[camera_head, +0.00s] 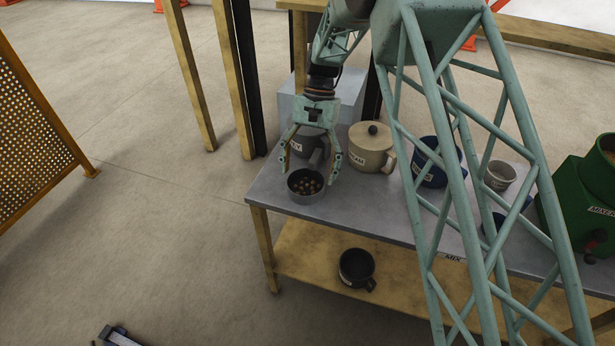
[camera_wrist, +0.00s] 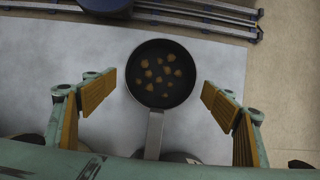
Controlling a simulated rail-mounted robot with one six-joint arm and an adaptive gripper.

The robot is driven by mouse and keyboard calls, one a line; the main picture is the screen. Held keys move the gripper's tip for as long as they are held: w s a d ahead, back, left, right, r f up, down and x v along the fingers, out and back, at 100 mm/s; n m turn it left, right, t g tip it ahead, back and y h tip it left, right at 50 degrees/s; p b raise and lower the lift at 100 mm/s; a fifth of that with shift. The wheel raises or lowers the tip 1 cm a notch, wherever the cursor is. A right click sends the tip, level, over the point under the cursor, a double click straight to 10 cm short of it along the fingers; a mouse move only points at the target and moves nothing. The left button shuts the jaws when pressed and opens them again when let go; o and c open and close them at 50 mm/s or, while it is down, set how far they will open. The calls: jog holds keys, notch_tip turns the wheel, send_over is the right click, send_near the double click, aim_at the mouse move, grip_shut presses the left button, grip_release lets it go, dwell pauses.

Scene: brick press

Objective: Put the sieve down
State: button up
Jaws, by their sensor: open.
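The sieve (camera_head: 306,197) is a round grey pan with a dark inside and several brown lumps in it. It appears to rest on the left end of the grey table (camera_head: 385,222), close to the front edge. In the wrist view the sieve (camera_wrist: 161,98) lies on the grey surface, with its straight handle (camera_wrist: 154,134) pointing back toward my gripper. My gripper (camera_head: 310,162) is open above and behind the pan. In the wrist view its two padded fingers (camera_wrist: 158,88) stand wide apart on either side of the handle and pan, with clear gaps.
A dark grey pot (camera_head: 301,143) stands just behind the sieve. To its right are a cream lidded pot (camera_head: 370,158), a blue pot (camera_head: 431,178), a small grey cup (camera_head: 500,176) and a green mixer (camera_head: 585,200). A black pot (camera_head: 357,283) sits on the lower shelf.

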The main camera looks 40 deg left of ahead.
jog(key=p+v, duration=0.1)
jog(key=v, duration=0.8)
jog(key=shift+w+a+r, duration=0.1)
jog(key=shift+w+r, duration=0.05)
jog(key=shift+r, duration=0.1)
jog(key=shift+w+r, duration=0.1)
jog(key=shift+r, duration=0.15)
dwell(0.4)
